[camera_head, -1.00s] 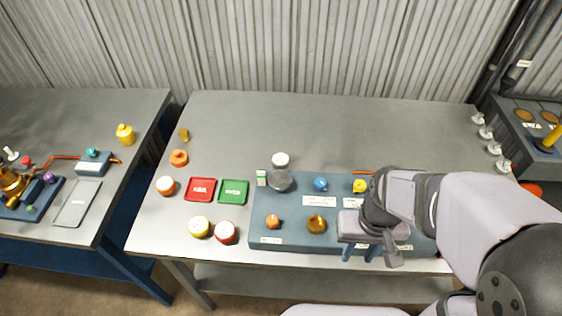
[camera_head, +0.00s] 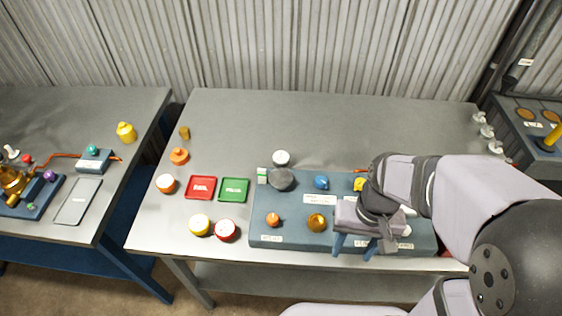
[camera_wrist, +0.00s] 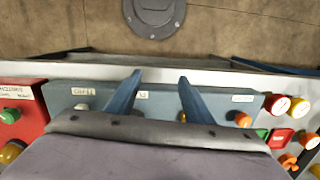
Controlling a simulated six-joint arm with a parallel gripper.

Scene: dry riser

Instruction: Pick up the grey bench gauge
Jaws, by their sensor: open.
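My gripper (camera_head: 354,254) is over the right half of the panel, to the right of and nearer the front than the grey body. Its two blue fingers are apart in the wrist view (camera_wrist: 159,78), with nothing held between them. My wrist hides part of the panel.
The blue panel (camera_head: 295,238) carries blue, yellow, orange and amber knobs. A small white-and-green block (camera_head: 263,175) is beside the grey body.

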